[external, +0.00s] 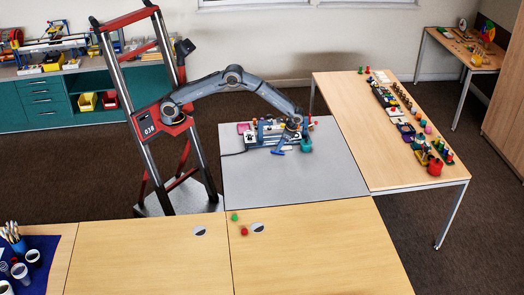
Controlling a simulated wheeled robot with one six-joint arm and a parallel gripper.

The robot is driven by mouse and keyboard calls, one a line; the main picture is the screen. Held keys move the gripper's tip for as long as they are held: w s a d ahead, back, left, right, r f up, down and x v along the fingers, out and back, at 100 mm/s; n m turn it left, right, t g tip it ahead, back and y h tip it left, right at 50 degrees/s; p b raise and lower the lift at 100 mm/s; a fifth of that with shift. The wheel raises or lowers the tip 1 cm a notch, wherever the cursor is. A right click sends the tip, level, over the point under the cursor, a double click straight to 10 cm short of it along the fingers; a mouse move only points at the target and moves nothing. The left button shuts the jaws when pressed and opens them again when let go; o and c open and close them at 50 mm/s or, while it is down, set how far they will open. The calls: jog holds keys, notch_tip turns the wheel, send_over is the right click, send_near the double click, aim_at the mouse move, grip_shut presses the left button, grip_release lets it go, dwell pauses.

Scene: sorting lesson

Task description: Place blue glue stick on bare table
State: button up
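No blue glue stick can be made out for certain elsewhere. The gripper's opening is too small to read. A teal pot (306,147) stands just right of the gripper. The front half of the grey top is bare.
A green ball (235,217) and a red ball (244,231) lie on the wooden table (315,250) in front, near a dark-and-white round item (257,227). The right wooden table (350,125) carries rows of small objects and a red pot (435,167) along its right side.

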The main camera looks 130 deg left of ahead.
aim_at(282, 153)
jog(key=v, duration=0.4)
jog(key=shift+a+b, duration=0.1)
jog(key=shift+b, duration=0.25)
jog(key=s+d+r+m+t+y, duration=0.15)
jog(key=d+r, duration=0.25)
jog(key=d, duration=0.9)
jog(key=s+d+r+m+t, duration=0.2)
jog(key=s+d, duration=1.1)
jog(key=d, duration=0.4)
jog(key=shift+s+r, duration=0.15)
jog(key=shift+s, duration=0.05)
jog(key=shift+m+t, duration=0.45)
jog(key=shift+m, duration=0.1)
jog(key=s+d, duration=0.1)
jog(key=s, duration=0.1)
jog(key=s+d, duration=0.2)
jog(key=s, duration=0.1)
jog(key=s+d+f, duration=0.1)
jog(key=s, duration=0.2)
jog(key=shift+s+d, duration=0.1)
jog(key=shift+d, duration=0.2)
jog(key=shift+c, duration=1)
jog(key=shift+f, duration=0.1)
